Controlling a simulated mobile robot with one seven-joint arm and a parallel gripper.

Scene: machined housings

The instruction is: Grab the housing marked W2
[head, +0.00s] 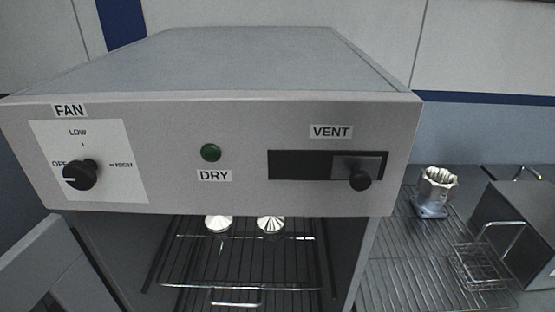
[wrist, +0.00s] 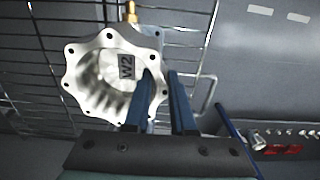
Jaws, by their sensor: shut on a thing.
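The housing marked W2 (wrist: 100,72) is a silvery metal part with a scalloped, bolt-holed flange and a hollow ribbed inside. Its dark W2 label shows on the inner wall in the wrist view. My gripper (wrist: 161,76) has its two blue fingers at the right side of the housing, one over its opening and one just outside, shut on its wall. The gripper is not seen in the head view. There, a similar fluted metal housing (head: 437,184) stands upright on a bluish base on the right-hand rack; no mark on it is readable.
A grey cabinet (head: 230,60) with FAN, DRY and VENT controls fills the head view. Its open front shows a wire shelf (head: 240,265) and two shiny metal parts (head: 218,223). A wire basket (head: 480,268) and a grey box (head: 525,225) stand at right. A brass fitting (wrist: 130,12) is behind the W2 housing.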

